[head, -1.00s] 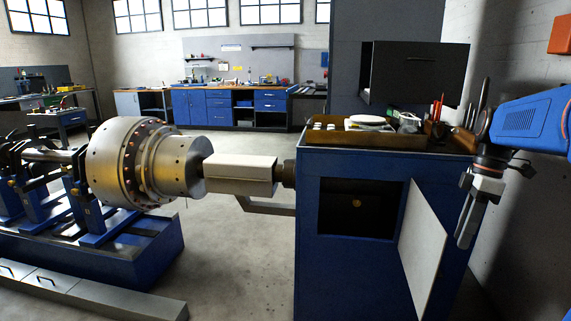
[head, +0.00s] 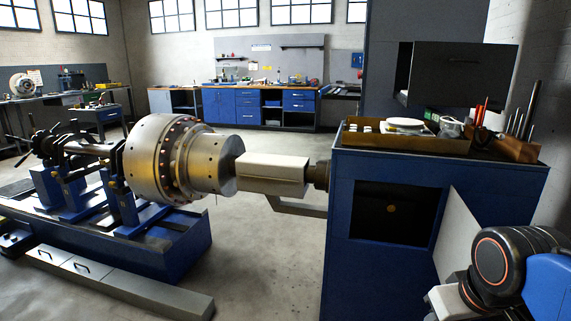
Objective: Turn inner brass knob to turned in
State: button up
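A small round brass knob (head: 391,209) shows inside the dark square recess (head: 365,228) in the front of the blue cabinet (head: 340,270). It is too small to tell how far it is turned. The recess's pale door (head: 455,225) stands open at its right side. My gripper (head: 446,302) is low at the right, in front of the door and apart from the knob. Only its pale grey body shows at the bottom edge; its fingers are out of sight.
A metal rotor (head: 165,160) on a blue stand (head: 165,245) is joined by a pale shaft cover (head: 272,174) to the cabinet. A wooden tray (head: 400,141) and a tool block (head: 515,148) sit on the cabinet top. Open floor lies left of the cabinet.

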aim_at(391, 207)
jog(key=i+j+z, duration=0.2)
jog(key=i, duration=0.25)
jog(key=i+j+z, duration=0.25)
jog(key=i, duration=0.2)
jog(key=j+z, duration=0.6)
jog(key=l+u, duration=0.55)
jog(key=i+j, duration=0.1)
jog(key=j, duration=0.65)
jog(key=j+z, duration=0.1)
jog(key=j, duration=0.65)
jog(key=j+z, duration=0.2)
jog(key=j, duration=1)
jog(key=k, duration=0.05)
